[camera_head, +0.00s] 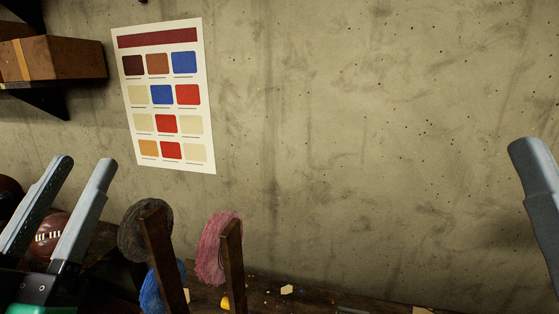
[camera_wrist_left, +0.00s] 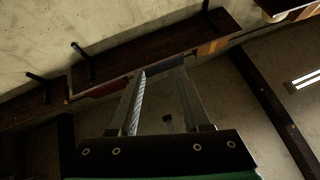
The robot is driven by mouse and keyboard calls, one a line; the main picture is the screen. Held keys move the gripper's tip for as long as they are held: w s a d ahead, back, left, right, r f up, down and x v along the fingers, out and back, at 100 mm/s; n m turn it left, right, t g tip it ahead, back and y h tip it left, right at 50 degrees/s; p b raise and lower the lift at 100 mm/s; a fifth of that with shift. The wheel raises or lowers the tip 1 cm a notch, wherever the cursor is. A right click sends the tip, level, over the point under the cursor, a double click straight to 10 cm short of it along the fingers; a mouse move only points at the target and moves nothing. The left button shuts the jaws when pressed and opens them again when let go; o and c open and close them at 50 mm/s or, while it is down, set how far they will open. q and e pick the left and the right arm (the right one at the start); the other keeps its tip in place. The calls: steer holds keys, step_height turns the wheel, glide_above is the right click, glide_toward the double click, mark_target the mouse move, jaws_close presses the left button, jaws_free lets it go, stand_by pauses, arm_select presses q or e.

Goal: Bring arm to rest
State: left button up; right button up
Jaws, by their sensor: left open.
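My left gripper (camera_head: 82,172) is at the lower left in the head view, its two grey fingers pointing up and spread apart with nothing between the tips. In the left wrist view the same gripper (camera_wrist_left: 162,68) is open and empty, facing a dark shelf and the wall. A brown leather football (camera_head: 48,236) with white laces shows behind and between the fingers, partly hidden by them. One grey finger of my right gripper (camera_head: 537,160) shows at the right edge of the head view; the rest is outside the picture.
A shelf with a cardboard box (camera_head: 65,58) is at upper left. A colour chart (camera_head: 164,97) hangs on the concrete wall. Mid-right is clear.

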arm_select(q)
steer(key=s+d+r+t+h, duration=0.1)
steer(key=s+d+r+t, duration=0.1)
steer(key=s+r, duration=0.3)
step_height(320, 180, up, 24)
steer(key=s+p, duration=0.2)
steer(key=p, duration=2.3)
step_height(320, 180, down, 11)
steer(key=b, duration=1)
steer(key=shift+d+n+h+b, duration=0.25)
steer(key=shift+n+h+b, duration=0.05)
steer(key=shift+b, duration=0.05)
steer(key=shift+r, duration=0.1)
